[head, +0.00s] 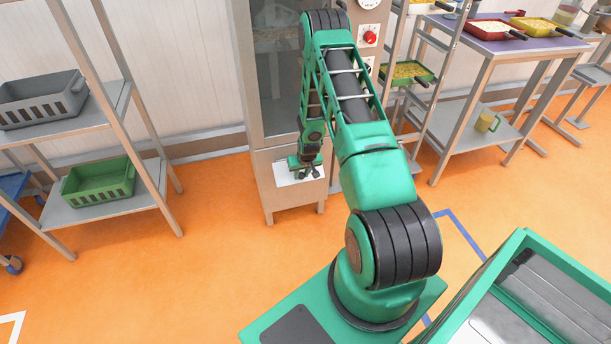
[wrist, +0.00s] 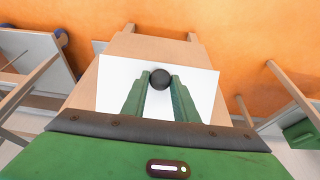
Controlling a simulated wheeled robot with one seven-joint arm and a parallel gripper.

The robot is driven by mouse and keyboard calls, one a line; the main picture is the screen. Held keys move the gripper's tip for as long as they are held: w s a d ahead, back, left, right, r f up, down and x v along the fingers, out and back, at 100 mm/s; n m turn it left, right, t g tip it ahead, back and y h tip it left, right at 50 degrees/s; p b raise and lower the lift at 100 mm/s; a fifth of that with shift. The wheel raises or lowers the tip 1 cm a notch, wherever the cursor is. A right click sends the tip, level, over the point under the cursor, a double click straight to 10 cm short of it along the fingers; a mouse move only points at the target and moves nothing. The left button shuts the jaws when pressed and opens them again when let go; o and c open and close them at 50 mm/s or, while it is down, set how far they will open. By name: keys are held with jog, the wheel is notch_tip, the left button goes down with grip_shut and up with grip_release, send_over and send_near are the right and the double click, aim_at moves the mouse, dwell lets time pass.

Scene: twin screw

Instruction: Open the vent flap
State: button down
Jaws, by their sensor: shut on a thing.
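The vent flap (head: 284,181) is a white rectangular panel low on the front of the tall cabinet (head: 264,160). In the wrist view the white flap (wrist: 205,95) fills the middle, with a round black knob (wrist: 160,76) on it. My gripper (head: 309,171) is at the flap in the head view and covers part of it. In the wrist view my gripper (wrist: 160,82) has its two green fingers on either side of the knob, shut on it. I cannot tell whether the flap is tilted out from the cabinet.
A shelf rack with a grey crate (head: 42,98) and a green crate (head: 98,189) stands to the left. A tall rack with a tray (head: 408,72) and a table (head: 480,90) stand to the right. The orange floor (head: 220,270) before the cabinet is clear.

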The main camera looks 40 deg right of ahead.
jog(key=shift+w+d+r, duration=0.1)
jog(key=shift+w+r, duration=0.05)
jog(key=shift+r, duration=0.6)
jog(key=shift+w+r, duration=0.15)
jog(key=shift+r, duration=0.15)
jog(key=shift+w+d+r, duration=0.1)
jog(key=shift+d, duration=0.05)
jog(key=c, duration=1.4)
grip_release()
jog(key=shift+c, duration=0.2)
jog(key=shift+s, duration=0.2)
jog(key=v, duration=1)
jog(key=shift+s+r, duration=0.15)
jog(key=shift+s, duration=0.1)
